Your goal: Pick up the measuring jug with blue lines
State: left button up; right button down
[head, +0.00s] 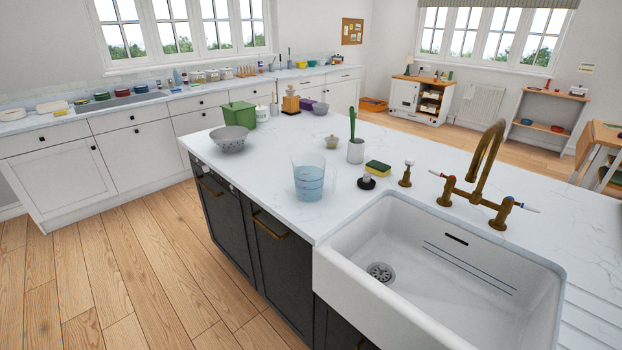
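The measuring jug (308,178) is clear with a blue lower part and blue lines. It stands upright on the white island worktop (270,190), to the left of the sink and close to the island's front edge. Its handle seems to be on its right side, but the clear material makes this hard to tell. Nothing touches the jug. Neither of my grippers shows in the head view.
A white sink (440,270) with a brass tap (480,180) lies right of the jug. A cactus pot (355,150), a yellow-green sponge (377,167) and a dark round stopper (366,183) stand nearby. A grey colander (230,139) stands further left. Worktop between colander and jug is clear.

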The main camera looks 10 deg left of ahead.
aim_at(313, 179)
jog(key=z, duration=0.7)
jog(key=j+z, duration=1.2)
jog(key=k+j+z, duration=0.15)
jog(key=j+z, duration=0.2)
